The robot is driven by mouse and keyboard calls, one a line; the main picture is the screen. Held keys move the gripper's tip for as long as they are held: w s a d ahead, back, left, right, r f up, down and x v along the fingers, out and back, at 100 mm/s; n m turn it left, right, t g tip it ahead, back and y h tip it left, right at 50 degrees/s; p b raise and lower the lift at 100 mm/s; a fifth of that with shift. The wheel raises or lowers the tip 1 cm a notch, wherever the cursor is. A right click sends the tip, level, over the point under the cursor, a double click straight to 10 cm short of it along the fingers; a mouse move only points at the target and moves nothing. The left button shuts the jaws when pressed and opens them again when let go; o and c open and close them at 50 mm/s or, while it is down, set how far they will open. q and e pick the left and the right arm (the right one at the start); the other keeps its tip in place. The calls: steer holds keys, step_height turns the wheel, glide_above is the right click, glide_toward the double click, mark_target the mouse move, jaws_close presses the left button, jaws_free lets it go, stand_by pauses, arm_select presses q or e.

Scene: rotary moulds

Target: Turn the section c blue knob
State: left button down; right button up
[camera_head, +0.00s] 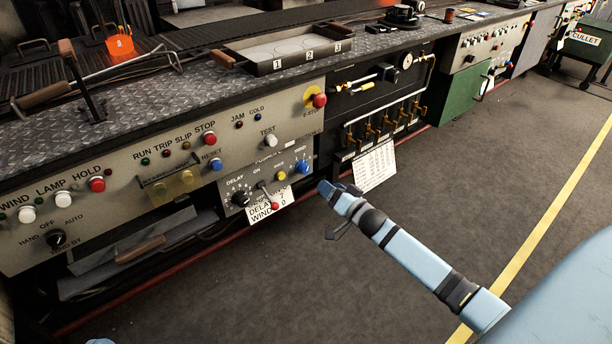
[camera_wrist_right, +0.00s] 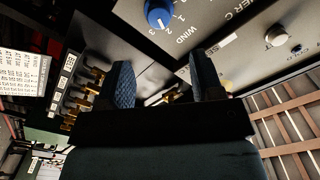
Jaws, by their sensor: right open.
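The blue knob (camera_head: 302,167) sits at the right end of the lower grey panel in the head view. A label ending in "ER C" is on that panel. My right gripper (camera_head: 327,188) is just to the right of and below the knob, apart from it. In the wrist view the right gripper (camera_wrist_right: 163,88) has its fingers spread with nothing between them. My left gripper is not visible.
Left of the knob are a yellow button (camera_head: 282,176), a toggle switch and a black DELAY knob (camera_head: 240,198). A blue RESET button (camera_head: 216,164) is above. Brass valves (camera_head: 383,122) and a hanging paper sheet (camera_head: 374,166) are to the right. The floor in front is clear.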

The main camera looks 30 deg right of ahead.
mark_target(307, 170)
steer(key=w+b, duration=0.1)
steer(key=w, duration=0.2)
steer(key=w+b, duration=0.1)
steer(key=w, duration=0.2)
steer(key=w+b, duration=0.1)
steer(key=w, duration=0.2)
steer(key=shift+w+a+f, duration=0.1)
steer(key=shift+w+a, duration=0.1)
steer(key=shift+a, duration=0.15)
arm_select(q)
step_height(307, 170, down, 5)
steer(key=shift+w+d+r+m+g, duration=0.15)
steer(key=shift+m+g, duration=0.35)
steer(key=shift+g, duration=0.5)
arm_select(e)
steer(key=shift+w, duration=0.35)
steer(key=c, duration=0.9)
